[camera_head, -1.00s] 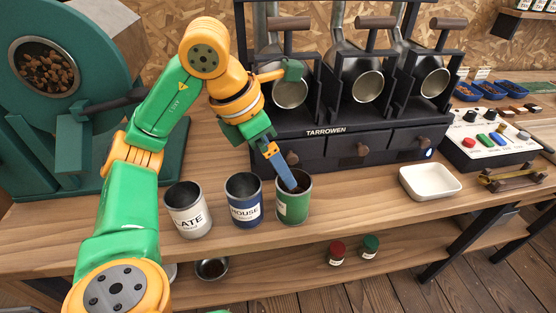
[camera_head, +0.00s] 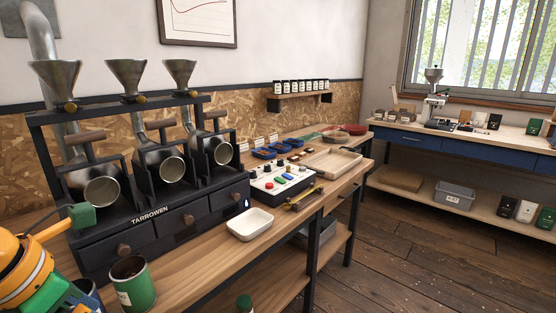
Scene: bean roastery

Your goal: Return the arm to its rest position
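My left arm shows only in part at the lower left edge, as orange and green links. A green hooked end piece (camera_head: 80,215) of it sits in front of the left roaster drum; the gripper's fingers are out of view. The green can (camera_head: 133,284), with dark contents, stands on the bench at the bottom left, just right of my arm. The blue can (camera_head: 88,296) is mostly hidden behind my arm. My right gripper is not in view.
The black TARROWEN sample roaster (camera_head: 150,220) stands on the bench. A white tray (camera_head: 250,224), a control box (camera_head: 281,180) and blue dishes (camera_head: 272,152) lie to its right. The wooden floor (camera_head: 400,250) is open between this bench and the back bench (camera_head: 450,140).

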